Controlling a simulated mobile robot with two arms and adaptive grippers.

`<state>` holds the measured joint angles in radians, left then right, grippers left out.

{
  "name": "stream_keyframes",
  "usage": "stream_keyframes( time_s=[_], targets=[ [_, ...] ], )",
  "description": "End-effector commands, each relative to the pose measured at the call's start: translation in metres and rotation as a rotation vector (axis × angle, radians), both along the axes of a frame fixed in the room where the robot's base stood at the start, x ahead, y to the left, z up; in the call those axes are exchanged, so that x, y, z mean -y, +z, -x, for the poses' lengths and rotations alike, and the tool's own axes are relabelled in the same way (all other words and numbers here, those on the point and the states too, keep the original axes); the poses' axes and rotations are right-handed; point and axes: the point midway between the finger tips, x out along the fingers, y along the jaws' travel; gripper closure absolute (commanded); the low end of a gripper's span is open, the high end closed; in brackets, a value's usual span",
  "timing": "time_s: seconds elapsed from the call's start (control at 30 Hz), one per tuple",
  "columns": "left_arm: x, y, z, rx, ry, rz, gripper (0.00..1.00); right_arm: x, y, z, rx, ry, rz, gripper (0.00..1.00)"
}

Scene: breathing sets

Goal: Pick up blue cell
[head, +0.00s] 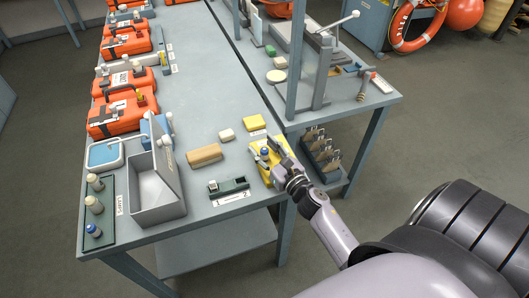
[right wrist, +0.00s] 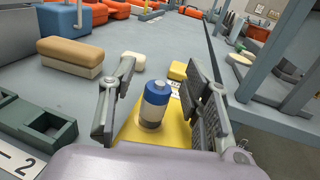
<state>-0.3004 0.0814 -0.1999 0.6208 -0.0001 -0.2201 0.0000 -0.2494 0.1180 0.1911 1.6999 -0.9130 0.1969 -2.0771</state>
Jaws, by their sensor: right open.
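A blue cell (right wrist: 156,100), a small upright cylinder with a blue top, a pale band and a grey lower part, stands on a yellow pad (right wrist: 180,136) in the right wrist view. In the head view the cell (head: 265,153) is small and partly covered by my gripper. My right gripper (right wrist: 162,80) is open, with one finger on each side of the cell and visible gaps to it. In the head view the right gripper (head: 269,151) is over the yellow pad at the table's right front corner. My left gripper is not in view.
A dark green holder (head: 228,187) with sockets lies left of the pad. A tan-topped block (head: 204,155) and a yellow block (head: 253,123) lie behind. A grey bin (head: 158,190) and a green tray (head: 106,215) with several cylinders stand at left. A second table (head: 345,108) stands right.

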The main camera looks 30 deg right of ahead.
Motion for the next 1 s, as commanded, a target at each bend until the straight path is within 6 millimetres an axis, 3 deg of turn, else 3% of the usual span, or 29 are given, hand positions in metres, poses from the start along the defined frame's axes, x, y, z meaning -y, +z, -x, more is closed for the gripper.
stream_keyframes(
  time_s=[0.7,1.0],
  targets=[
    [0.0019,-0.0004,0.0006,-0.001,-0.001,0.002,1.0,0.0001,0.0001,0.0006,0.0,0.0,0.0,1.0],
    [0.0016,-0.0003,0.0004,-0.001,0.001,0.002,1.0,0.0001,0.0004,0.0005,0.001,0.0,0.0,1.0]
  ],
)
